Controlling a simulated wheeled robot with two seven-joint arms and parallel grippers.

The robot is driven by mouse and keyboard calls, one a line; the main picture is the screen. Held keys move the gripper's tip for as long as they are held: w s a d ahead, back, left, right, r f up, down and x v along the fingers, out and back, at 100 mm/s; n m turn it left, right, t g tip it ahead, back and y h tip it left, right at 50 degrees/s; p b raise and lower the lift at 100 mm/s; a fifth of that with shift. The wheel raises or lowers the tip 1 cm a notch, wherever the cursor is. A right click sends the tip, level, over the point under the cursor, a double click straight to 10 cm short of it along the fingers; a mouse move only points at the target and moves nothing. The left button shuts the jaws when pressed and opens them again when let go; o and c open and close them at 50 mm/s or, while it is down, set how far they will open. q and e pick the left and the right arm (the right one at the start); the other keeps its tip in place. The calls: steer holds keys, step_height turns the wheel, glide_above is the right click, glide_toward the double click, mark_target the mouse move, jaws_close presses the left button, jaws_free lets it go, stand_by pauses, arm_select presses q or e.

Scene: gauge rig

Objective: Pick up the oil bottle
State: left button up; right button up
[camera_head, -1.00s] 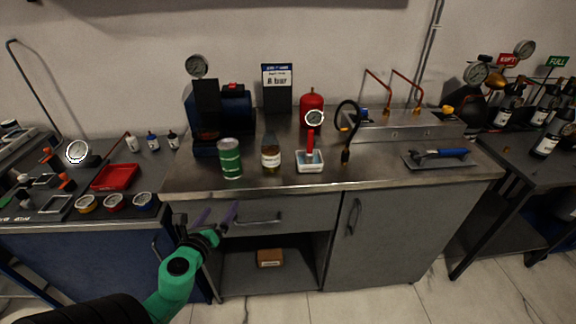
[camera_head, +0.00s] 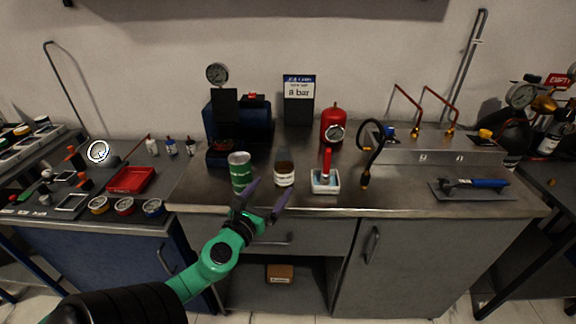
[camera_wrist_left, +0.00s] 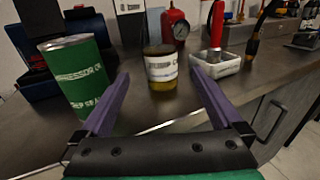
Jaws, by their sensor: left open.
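The oil bottle (camera_head: 284,174) stands upright on the steel bench, amber at the bottom with a white label. In the left wrist view the bottle (camera_wrist_left: 161,68) is ahead, between the lines of my two fingers and beyond their tips; its top is cut off. My left gripper (camera_head: 267,185) is open and empty at the bench's front edge, short of the bottle and not touching it. A green can (camera_head: 240,172) stands just left of the bottle; the can (camera_wrist_left: 78,76) is also in the left wrist view, beyond the left finger. My right gripper is not in view.
A white tray (camera_head: 325,187) with a red-handled tool stands right of the bottle. Behind are a red cylinder with a gauge (camera_head: 333,127) and a blue machine (camera_head: 238,118). A black hose (camera_head: 371,150) rises further right. The bench front (camera_head: 400,202) is clear.

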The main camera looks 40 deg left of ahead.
mark_target(279, 175)
arm_select(q)
steer(key=x, duration=0.2)
steer(key=r+p+x, duration=0.1)
steer(key=x, duration=0.6)
steer(key=p+x, duration=0.1)
steer(key=x, duration=0.1)
steer(key=shift+w+f, duration=0.25)
steer(key=shift+f, duration=0.1)
steer(key=shift+w+f, duration=0.1)
steer(key=shift+w, duration=0.05)
jaws_close()
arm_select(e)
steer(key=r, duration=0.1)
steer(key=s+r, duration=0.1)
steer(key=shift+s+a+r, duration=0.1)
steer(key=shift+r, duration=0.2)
arm_select(q)
steer(key=shift+r, duration=0.2)
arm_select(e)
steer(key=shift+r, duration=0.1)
